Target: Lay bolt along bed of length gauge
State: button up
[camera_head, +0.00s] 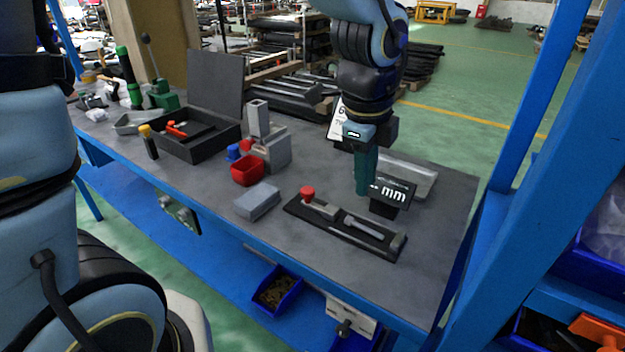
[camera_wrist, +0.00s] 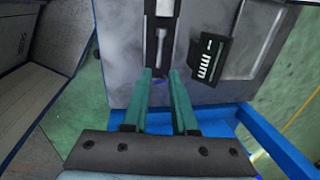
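The length gauge (camera_head: 298,209) is a long dark base on the bench with a red knob and grey block at its left end and a small grey block at its right end. The grey bolt (camera_head: 363,228) lies along the gauge's bed between these ends. In the wrist view the bolt (camera_wrist: 160,46) lines up with the gap between my fingers. My gripper (camera_head: 364,193) points down beside the gauge, on its far side in the head view. In the wrist view its two green fingers (camera_wrist: 161,73) are apart with nothing held between them.
A black mm display (camera_head: 392,193) stands close to my gripper, with a grey tray (camera_head: 408,173) behind it. A grey box (camera_head: 257,201), a red bin (camera_head: 246,170) and an open black case (camera_head: 187,145) stand to the left. A blue post rises at right.

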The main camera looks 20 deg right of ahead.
jog(key=w+a+f+n+y, duration=0.1)
jog(key=w+a+n, duration=0.6)
jog(key=a+n, duration=0.4)
jog(key=w+a+f+n, duration=0.1)
jog(key=w+a+n, duration=0.7)
jog(key=a, duration=0.4)
jog(key=s+a+n, duration=0.1)
jog(key=a+n, duration=0.8)
jog(key=a, duration=0.1)
jog(key=shift+a+f+n+t+y, duration=0.15)
jog(key=shift+f+n+t+y, duration=0.15)
jog(key=shift+f, duration=0.15)
